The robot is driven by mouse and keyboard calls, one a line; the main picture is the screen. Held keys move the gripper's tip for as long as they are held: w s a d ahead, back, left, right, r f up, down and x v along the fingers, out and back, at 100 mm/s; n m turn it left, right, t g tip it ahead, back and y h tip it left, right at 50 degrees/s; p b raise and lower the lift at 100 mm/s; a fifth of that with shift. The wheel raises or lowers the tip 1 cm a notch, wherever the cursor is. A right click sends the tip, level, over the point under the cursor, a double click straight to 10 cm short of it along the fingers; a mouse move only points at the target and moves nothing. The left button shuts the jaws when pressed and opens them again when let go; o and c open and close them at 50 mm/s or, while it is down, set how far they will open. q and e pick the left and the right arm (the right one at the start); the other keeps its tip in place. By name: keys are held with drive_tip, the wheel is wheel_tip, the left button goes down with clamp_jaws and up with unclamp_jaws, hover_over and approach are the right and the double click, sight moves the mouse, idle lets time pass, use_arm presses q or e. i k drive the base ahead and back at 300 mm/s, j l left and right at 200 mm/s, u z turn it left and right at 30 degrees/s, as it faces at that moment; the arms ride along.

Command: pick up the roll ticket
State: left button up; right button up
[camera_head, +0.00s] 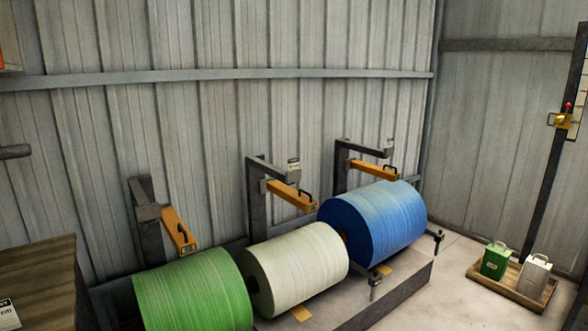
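No thing in the head camera view is clearly the roll ticket. A white card with black print (8,313) is at the lower left edge, by a brown wooden-topped surface (40,262), and is cut off by the frame; I cannot tell if it is the roll ticket. Small tan pieces lie by the rolls, one below the white roll (301,313) and one below the blue roll (383,269); their print, if any, is too small to read. Neither of my grippers is in view.
Green (192,292), white (297,268) and blue (375,224) rolls lie in a row on a low grey plinth (405,290). Orange-armed brackets (290,194) stand behind them. A wooden tray (483,277) with green and white cans is on the right floor. Floor between is clear.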

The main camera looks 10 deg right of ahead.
sight(293, 164)
drive_tip(key=i+j+z, duration=0.15)
drive_tip(key=i, duration=0.45)
drive_tip(key=i+j+z, duration=0.15)
drive_tip(key=i, duration=0.45)
